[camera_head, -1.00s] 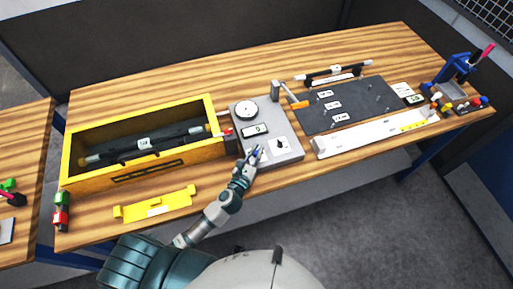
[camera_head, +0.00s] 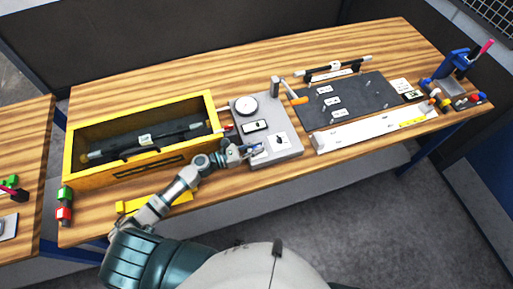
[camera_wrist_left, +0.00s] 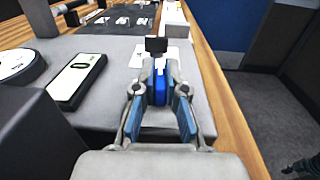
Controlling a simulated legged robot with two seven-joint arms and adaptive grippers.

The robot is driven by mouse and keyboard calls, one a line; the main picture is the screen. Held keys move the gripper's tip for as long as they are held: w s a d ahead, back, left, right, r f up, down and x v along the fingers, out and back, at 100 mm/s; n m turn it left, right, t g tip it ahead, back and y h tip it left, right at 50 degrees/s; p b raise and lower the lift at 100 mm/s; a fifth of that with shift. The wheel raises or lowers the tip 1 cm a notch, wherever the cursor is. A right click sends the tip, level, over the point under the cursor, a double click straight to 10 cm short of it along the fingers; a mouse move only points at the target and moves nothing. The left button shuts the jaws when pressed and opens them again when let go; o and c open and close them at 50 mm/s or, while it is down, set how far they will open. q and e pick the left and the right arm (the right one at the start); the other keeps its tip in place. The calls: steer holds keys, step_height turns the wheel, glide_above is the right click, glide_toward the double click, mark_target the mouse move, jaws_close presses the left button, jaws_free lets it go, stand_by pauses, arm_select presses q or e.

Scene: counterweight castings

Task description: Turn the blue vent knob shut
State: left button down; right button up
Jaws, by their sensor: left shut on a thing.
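The blue vent knob (camera_wrist_left: 160,88) sits on the grey panel (camera_head: 289,128), near its front edge. In the left wrist view it stands upright between my fingers. My left gripper (camera_wrist_left: 160,84) is shut on the knob, with one finger on each side. In the head view my left gripper (camera_head: 257,149) reaches in from the left over the panel's front and mostly covers the knob. A black pointer (camera_head: 279,140) on a white label stands just beyond the fingertips; it also shows in the left wrist view (camera_wrist_left: 156,44). My right gripper is not in view.
The panel also carries a round gauge (camera_head: 246,105), a display (camera_head: 255,126) and an orange-handled crank (camera_head: 299,101). A yellow crate (camera_head: 70,152) stands left of it. My forearm passes over a yellow bracket (camera_head: 183,197). A dark mat (camera_head: 350,105) lies right.

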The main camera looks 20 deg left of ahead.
arm_select(q)
steer(key=shift+f+m+g, duration=0.25)
steer(key=shift+m+g, duration=0.05)
steer(key=shift+g, duration=0.1)
steer(key=c, duration=1.2)
jaws_free()
steer(key=shift+h, duration=0.3)
steer(key=shift+r, duration=0.1)
steer(key=v, duration=1.2)
steer(key=shift+a, duration=0.1)
steer(key=shift+w, duration=0.1)
